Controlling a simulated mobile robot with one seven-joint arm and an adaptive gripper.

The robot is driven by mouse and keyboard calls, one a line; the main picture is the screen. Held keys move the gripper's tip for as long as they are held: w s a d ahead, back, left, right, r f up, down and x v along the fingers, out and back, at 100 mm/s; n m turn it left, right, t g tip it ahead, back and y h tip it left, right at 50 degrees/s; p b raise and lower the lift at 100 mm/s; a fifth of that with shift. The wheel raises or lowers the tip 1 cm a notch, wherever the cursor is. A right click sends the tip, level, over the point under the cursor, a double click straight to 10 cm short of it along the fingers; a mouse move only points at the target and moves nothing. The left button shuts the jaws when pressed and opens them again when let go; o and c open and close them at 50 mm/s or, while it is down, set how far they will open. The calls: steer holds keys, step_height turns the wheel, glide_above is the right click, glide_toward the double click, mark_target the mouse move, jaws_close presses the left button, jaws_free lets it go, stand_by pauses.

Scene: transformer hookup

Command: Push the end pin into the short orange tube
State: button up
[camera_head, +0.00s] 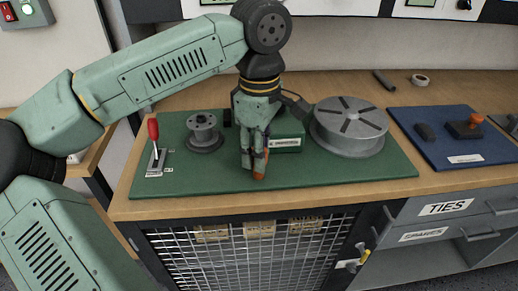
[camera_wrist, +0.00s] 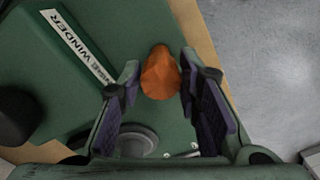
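My gripper (camera_head: 256,163) points down over the front middle of the green board (camera_head: 205,180). An orange piece (camera_head: 259,176) shows at its fingertips, low over the board. I cannot make out an end pin in either view.
A red-handled lever (camera_head: 154,142), a small grey spool (camera_head: 203,133), a labelled green box (camera_head: 288,136) and a large grey reel (camera_head: 350,126) stand on the board. A blue mat (camera_head: 465,143) holds an orange-topped part (camera_head: 474,120) at right. The bench's front edge is close.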

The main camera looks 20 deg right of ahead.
steer(key=o, duration=0.4)
steer(key=shift+r, duration=0.1)
steer(key=shift+r+p, duration=1.8)
steer(key=shift+r, duration=0.65)
step_height(320, 180, up, 12)
steer(key=shift+d, duration=0.15)
